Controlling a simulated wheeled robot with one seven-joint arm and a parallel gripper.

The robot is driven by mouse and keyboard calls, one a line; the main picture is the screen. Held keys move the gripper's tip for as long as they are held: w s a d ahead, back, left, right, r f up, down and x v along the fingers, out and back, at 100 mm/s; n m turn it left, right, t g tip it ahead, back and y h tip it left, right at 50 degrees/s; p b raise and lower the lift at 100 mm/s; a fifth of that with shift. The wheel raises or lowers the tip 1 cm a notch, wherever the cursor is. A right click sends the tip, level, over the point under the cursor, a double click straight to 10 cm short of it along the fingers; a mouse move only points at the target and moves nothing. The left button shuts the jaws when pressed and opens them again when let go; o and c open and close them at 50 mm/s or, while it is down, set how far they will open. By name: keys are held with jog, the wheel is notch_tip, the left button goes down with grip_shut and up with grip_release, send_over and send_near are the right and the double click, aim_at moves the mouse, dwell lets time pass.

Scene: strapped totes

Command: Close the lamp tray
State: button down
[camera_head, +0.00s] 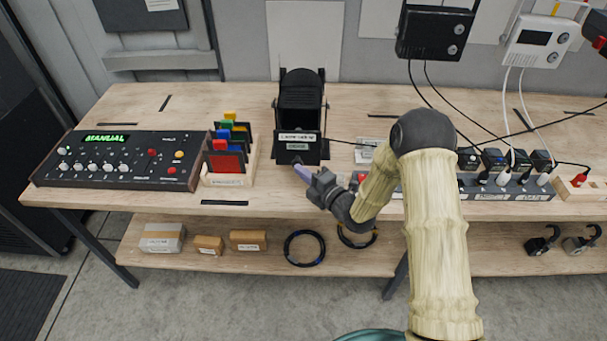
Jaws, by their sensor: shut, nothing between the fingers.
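A black lamp unit (300,100) stands on the wooden table towards the back, left of my arm. A tray front with a white label (298,138) shows low on its near side; a dark panel lies below the label. I cannot tell from here how far the tray stands out. My gripper (302,172) is shut and empty, just in front of the lamp unit's base and slightly below it in the picture. Its fingertips point up and left towards the unit; whether they touch it is unclear.
A control panel (120,160) with a green "MANUAL" display and a rack of coloured cards (230,150) stand to the left. A power strip (500,187) with several plugs lies right of my arm. Black and white cables hang there. The lower shelf (270,235) holds boxes and cable coils.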

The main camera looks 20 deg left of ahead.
aim_at(300, 158)
jog(key=w+b, duration=0.2)
jog(key=w, duration=0.1)
jog(key=w+a+b, duration=0.1)
jog(key=w+b, duration=0.2)
jog(key=w+a+b, duration=0.1)
jog(key=w+b, duration=0.2)
jog(key=shift+w+a+f, duration=0.1)
jog(key=shift+w+f, duration=0.1)
jog(key=shift+w, duration=0.05)
jog(key=shift+w+r, duration=0.15)
jog(key=shift+w, duration=0.05)
jog(key=shift+r, duration=0.35)
jog(key=shift+w, duration=0.1)
jog(key=shift+f+b, duration=0.1)
jog(key=shift+b, duration=0.35)
jog(key=s+d+b, duration=0.1)
jog(key=s, duration=0.1)
jog(key=s+d+b, duration=0.1)
jog(key=s, duration=0.1)
jog(key=s+d+b, duration=0.1)
jog(key=s, duration=0.1)
jog(key=shift+s+d+f, duration=0.2)
jog(key=shift+s, duration=0.1)
jog(key=b+v, duration=0.2)
jog(key=v, duration=0.4)
jog(key=shift+d, duration=0.45)
jog(key=shift+w, duration=0.15)
